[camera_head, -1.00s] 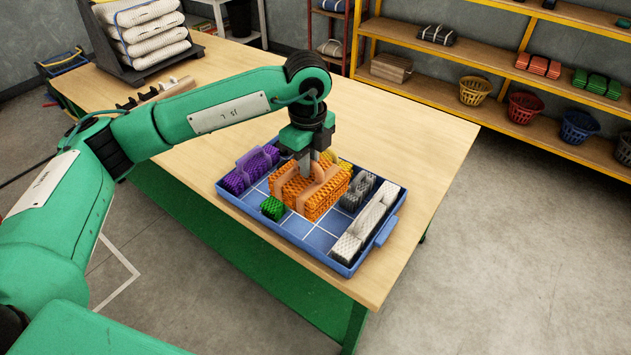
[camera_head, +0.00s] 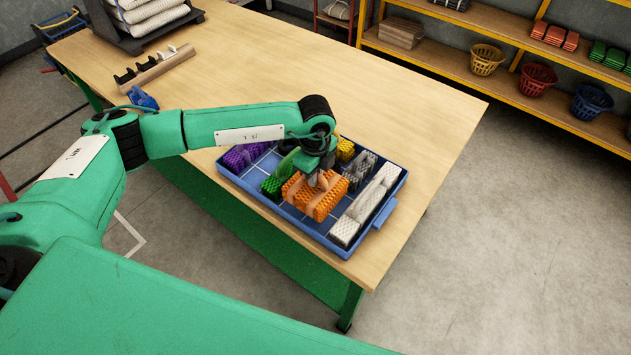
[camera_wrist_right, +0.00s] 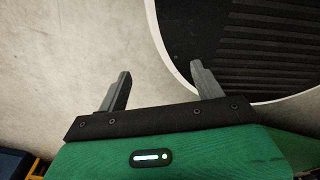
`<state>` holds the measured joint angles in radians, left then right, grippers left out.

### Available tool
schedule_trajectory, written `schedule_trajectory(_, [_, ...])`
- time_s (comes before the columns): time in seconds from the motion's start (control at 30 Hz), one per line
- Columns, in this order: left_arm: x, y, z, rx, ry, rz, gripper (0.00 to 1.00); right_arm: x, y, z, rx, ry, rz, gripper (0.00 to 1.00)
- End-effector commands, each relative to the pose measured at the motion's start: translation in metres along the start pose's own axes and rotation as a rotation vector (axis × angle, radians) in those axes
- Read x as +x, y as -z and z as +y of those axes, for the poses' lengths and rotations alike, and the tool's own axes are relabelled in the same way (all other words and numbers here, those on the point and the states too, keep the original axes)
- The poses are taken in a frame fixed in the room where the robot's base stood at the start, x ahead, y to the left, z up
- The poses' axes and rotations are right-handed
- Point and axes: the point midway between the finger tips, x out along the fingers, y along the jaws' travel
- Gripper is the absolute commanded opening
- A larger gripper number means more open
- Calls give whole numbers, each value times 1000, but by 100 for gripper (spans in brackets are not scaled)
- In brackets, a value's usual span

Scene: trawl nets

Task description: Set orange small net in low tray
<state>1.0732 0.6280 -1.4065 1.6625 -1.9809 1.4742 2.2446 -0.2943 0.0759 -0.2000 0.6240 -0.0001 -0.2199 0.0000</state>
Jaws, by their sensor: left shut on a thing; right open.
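The orange small net (camera_head: 328,199) is a folded orange bundle with a pale band. It is in the low blue tray (camera_head: 366,232), toward the front middle. My left gripper (camera_head: 314,181) points down onto the top of the orange net and is shut on it. The arm partly hides the net's top, and I cannot tell if the net touches the tray floor.
The tray also holds purple (camera_head: 236,158), green (camera_head: 271,187), yellow (camera_head: 345,150), grey (camera_head: 360,168) and white (camera_head: 366,202) nets. A rack (camera_head: 158,66) and a blue item (camera_head: 142,98) are on the table. Shelves with baskets (camera_head: 487,60) stand behind.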

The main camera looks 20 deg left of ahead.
Motion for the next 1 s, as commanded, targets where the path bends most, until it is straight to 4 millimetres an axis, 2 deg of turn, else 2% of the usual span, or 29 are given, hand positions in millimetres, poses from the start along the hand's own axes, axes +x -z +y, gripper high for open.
schedule_trajectory(0.17, [10, 1, 0, 0, -1, 1, 0, -4, 3, 0, 0, 0, 4, 68])
schedule_trajectory(0.43, [46, 0, 0, 1, -1, 0, 0, -14, -9, 0, -1, 0, -12, 68])
schedule_trajectory(0.77, [51, 0, 0, 1, 1, 1, 0, -10, -10, 4, -3, -4, -15, 68])
schedule_trajectory(0.8, [52, 0, 0, 1, 0, 0, 14, -10, -10, 4, -3, -4, -14, 68])
schedule_trajectory(0.9, [51, 0, 0, 1, 0, 0, 34, -11, -9, 5, -3, -5, -13, 68])
schedule_trajectory(1.0, [51, 0, 0, 1, 0, 0, 34, -11, -8, 5, -3, -5, -12, 68])
